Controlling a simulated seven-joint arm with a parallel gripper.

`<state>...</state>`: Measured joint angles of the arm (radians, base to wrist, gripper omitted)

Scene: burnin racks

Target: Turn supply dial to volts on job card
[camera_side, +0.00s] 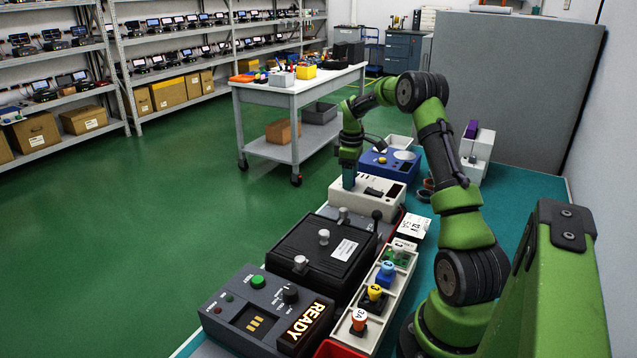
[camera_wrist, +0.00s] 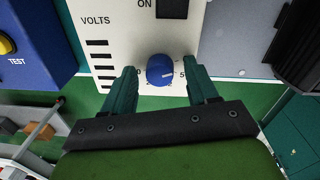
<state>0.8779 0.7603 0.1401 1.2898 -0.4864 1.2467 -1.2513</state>
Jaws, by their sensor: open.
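The supply is a cream box (camera_side: 381,208) on the teal bench, and it fills the upper middle of the wrist view (camera_wrist: 120,45). Its blue dial (camera_wrist: 160,69) has a pale pointer mark and sits between my fingertips. A "5" shows at the dial's right; other scale marks are partly hidden by the fingers. "VOLTS" and a column of dark bars are printed left of the dial. My gripper (camera_wrist: 160,85) is open, one finger on each side of the dial; I cannot tell whether they touch it. A white card with print (camera_side: 413,226), possibly the job card, lies right of the supply; its text is unreadable here.
A blue box with a TEST button (camera_wrist: 30,45) stands close beside the supply. A black lidded box (camera_side: 325,250), a grey console showing READY (camera_side: 265,312) and a tray of coloured plugs (camera_side: 395,295) stand nearer the camera.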

